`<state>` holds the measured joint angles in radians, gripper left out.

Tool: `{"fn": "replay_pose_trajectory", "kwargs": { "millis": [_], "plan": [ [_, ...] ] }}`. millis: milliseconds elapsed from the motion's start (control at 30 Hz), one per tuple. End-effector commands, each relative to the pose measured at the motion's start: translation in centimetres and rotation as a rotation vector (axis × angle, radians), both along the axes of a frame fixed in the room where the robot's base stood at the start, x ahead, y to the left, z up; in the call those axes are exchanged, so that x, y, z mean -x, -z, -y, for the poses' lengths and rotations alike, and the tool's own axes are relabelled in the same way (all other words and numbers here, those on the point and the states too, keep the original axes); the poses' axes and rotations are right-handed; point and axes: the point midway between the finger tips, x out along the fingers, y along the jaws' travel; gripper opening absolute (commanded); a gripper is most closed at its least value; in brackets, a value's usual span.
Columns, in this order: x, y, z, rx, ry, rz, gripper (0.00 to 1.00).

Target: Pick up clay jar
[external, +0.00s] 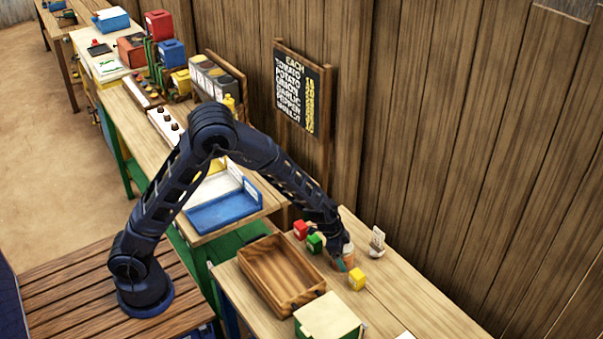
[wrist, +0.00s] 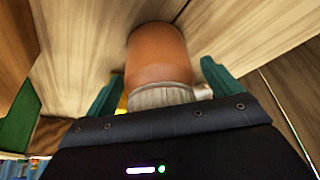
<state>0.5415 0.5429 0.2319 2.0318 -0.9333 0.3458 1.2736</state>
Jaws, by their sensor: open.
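The clay jar (wrist: 158,52) is orange-brown with a pale, ribbed band at the end nearest my wrist. It fills the middle of the wrist view. In the external view the jar (external: 348,254) is mostly hidden by my gripper (external: 340,262) on the front table. In the wrist view my gripper (wrist: 161,72) is open, with one teal finger on each side of the jar. A gap shows beside the right finger; I cannot tell whether the left finger touches the jar.
Red (external: 300,230), green (external: 314,243) and yellow (external: 357,279) blocks stand close to the gripper. A small white holder (external: 377,241) stands to the right. The table's right end is mostly clear.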

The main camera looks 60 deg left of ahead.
Motion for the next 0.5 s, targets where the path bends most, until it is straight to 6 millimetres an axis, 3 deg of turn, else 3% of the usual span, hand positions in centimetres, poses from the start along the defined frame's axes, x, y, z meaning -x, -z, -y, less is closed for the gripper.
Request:
{"fn": "replay_pose_trajectory", "kwargs": {
  "millis": [167,433,500],
  "plan": [
    [-0.01,-0.02,-0.01,0.000,0.000,0.000,0.88],
    [-0.01,-0.03,-0.01,0.000,0.000,0.000,0.35],
    [-0.03,-0.06,-0.01,0.001,0.000,0.001,0.34]
  ]
}}
